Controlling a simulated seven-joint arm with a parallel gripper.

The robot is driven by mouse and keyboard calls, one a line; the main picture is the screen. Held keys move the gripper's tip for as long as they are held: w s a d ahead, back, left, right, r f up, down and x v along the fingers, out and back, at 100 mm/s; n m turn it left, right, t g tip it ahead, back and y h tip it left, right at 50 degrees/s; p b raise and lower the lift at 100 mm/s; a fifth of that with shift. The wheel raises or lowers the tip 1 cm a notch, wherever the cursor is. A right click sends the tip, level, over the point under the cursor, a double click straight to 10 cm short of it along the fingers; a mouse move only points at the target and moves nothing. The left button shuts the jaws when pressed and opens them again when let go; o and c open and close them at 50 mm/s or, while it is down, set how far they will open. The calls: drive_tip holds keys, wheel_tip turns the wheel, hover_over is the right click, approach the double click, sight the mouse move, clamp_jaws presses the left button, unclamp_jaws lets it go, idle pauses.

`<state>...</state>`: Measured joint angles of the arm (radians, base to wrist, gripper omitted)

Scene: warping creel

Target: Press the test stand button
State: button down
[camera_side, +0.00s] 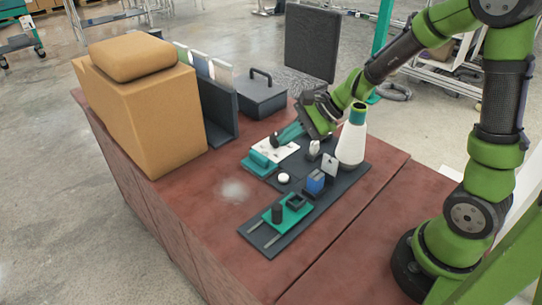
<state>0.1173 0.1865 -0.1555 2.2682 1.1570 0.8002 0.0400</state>
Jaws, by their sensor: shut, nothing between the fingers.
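My gripper (276,140) is shut and empty. It reaches in from the right, tilted down, with its teal fingers over or at the back edge of a white plate (284,151) on the dark board. From this view I cannot tell whether the fingertips touch anything. Which of these is the test stand button is not clear; part of the area under my gripper is hidden.
A dark case (262,98) and a tan box (150,118) stand behind. The red-brown tabletop (200,205) is clear at front left.

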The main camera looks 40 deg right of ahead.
sight(287, 177)
drive_tip(key=shift+f, duration=0.1)
drive_tip(key=shift+f, duration=4.35)
drive_tip(key=shift+f, duration=0.35)
drive_tip(key=shift+s+f, duration=0.1)
